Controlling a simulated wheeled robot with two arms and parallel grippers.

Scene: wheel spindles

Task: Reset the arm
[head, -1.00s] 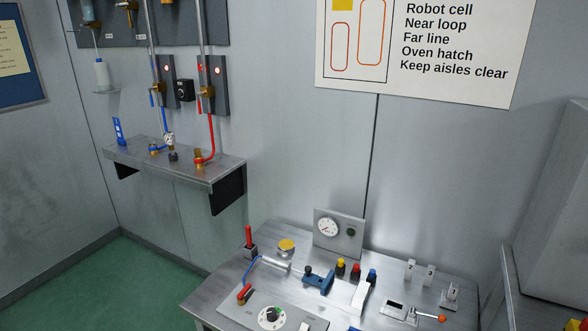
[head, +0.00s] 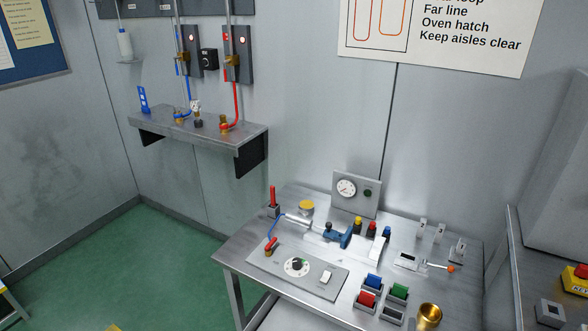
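Neither of my grippers and no part of my arms shows in the head view. A steel table (head: 231,260) stands against the wall at lower centre. On it are a gauge panel (head: 357,194), a control plate with a dial (head: 296,266), a rocker switch (head: 326,278) and a red-handled lever (head: 271,245). A blue clamp-like tool (head: 339,236) lies near the middle of the table. A small lever with an orange knob (head: 450,268) is at the right.
A wall shelf (head: 166,128) with hoses is at upper left. A red button box (head: 577,275) is at far right. Green floor (head: 160,265) lies open at left.

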